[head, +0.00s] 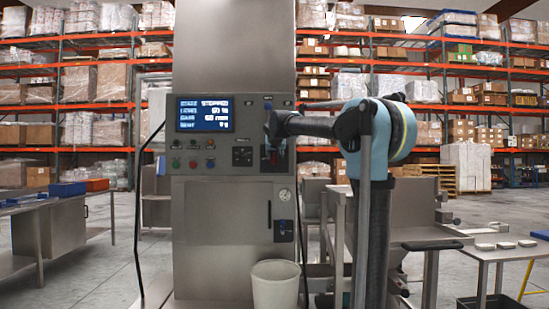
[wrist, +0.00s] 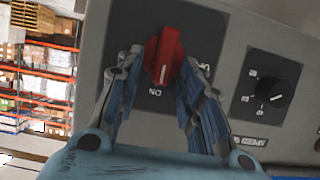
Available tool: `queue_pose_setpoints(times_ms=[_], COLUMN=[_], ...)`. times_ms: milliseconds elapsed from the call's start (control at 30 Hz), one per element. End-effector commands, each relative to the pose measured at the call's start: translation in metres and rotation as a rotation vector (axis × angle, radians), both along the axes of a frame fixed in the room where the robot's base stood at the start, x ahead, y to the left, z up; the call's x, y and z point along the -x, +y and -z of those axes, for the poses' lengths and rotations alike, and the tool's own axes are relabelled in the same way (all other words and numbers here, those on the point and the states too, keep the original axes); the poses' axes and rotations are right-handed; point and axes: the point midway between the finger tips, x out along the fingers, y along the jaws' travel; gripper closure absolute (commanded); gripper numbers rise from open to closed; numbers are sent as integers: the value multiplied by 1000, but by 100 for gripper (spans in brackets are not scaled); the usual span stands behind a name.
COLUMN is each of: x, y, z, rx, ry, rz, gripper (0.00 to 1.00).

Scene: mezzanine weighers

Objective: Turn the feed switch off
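The feed switch (wrist: 164,58) is a red rotary knob on a dark plate in the wrist view. Its white line points down in the picture, toward the ON mark (wrist: 155,92). The OFF mark is partly hidden behind a finger at its right. My gripper (wrist: 162,62) has one finger on each side of the knob, with the tips very close to it. I cannot tell whether both fingers press on it. In the head view my gripper (head: 272,140) is at the right of the machine's panel and largely hides the switch.
A black speed knob (wrist: 277,93) sits right of the switch in the wrist view. A pale bin (head: 275,285) stands below. A bench (head: 45,215) is at left.

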Motion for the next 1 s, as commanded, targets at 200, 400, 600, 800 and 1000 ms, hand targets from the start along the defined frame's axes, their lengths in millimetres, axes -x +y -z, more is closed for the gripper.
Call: queue_pose_setpoints(times_ms=[200, 400, 600, 800, 1000], x=[0, 0, 0, 0, 0], y=[0, 0, 1, 4, 9], z=[0, 0, 0, 1, 2], rx=[0, 0, 21, 107, 261], ry=[0, 0, 1, 1, 1], rz=[0, 0, 0, -1, -1], gripper=[97, 100, 100, 100, 100])
